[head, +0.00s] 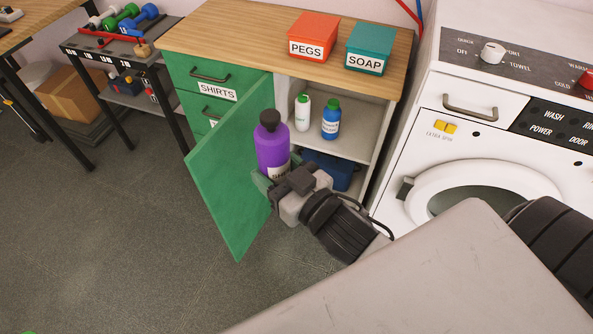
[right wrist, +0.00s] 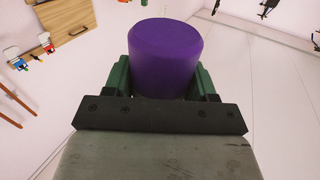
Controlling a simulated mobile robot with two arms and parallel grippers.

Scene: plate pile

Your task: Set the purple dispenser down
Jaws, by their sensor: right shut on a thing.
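The purple dispenser (head: 272,146) has a dark cap and a white label near its bottom. It is upright in front of the open cabinet, beside the green door. My right gripper (head: 273,181) is shut on its lower part, with the jaws partly hidden in the head view. In the right wrist view, the purple dispenser (right wrist: 166,58) stands between the two green fingers of the gripper (right wrist: 164,82), its round base facing the camera. My left gripper is not in view.
The green door (head: 228,185) stands open. The cabinet shelf (head: 350,148) holds a white bottle (head: 302,113) and a blue bottle (head: 331,120). A dark blue box (head: 330,170) is below. Pegs (head: 313,38) and soap (head: 370,49) boxes stand on top. A washing machine (head: 490,130) is at right.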

